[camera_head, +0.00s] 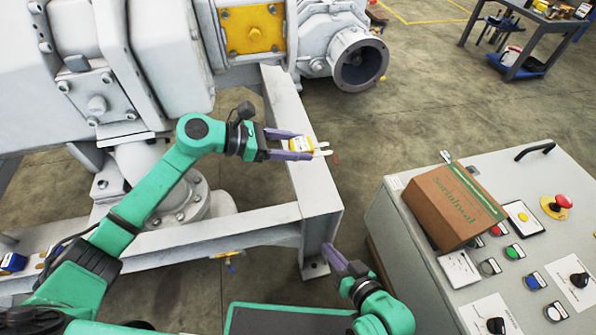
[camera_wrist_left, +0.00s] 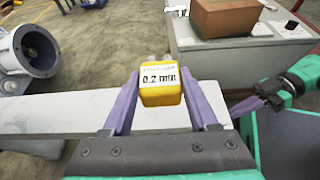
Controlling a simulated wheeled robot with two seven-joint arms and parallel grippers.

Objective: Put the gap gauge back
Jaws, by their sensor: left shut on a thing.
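The gap gauge is a yellow block with a white label reading "0.2 mm" in the left wrist view (camera_wrist_left: 160,85). The gauge (camera_head: 301,145) also shows in the head view, with pale strips sticking out to its right. My left gripper (camera_head: 306,147) is shut on it, one purple finger on each side. It holds the gauge above the machine's light grey steel frame (camera_head: 310,190); the exact height is unclear. My right gripper (camera_head: 333,260) is lower down, by the frame's corner leg, apart from the gauge. Its purple fingers overlap, so its opening is unclear.
A grey control console (camera_head: 400,240) with buttons stands at the right. A brown cardboard box (camera_head: 440,210) sits on it. The large grey vacuum machine (camera_head: 170,50) with an open round flange (camera_head: 358,62) fills the upper left. A workbench (camera_head: 540,25) stands far back, with open floor before it.

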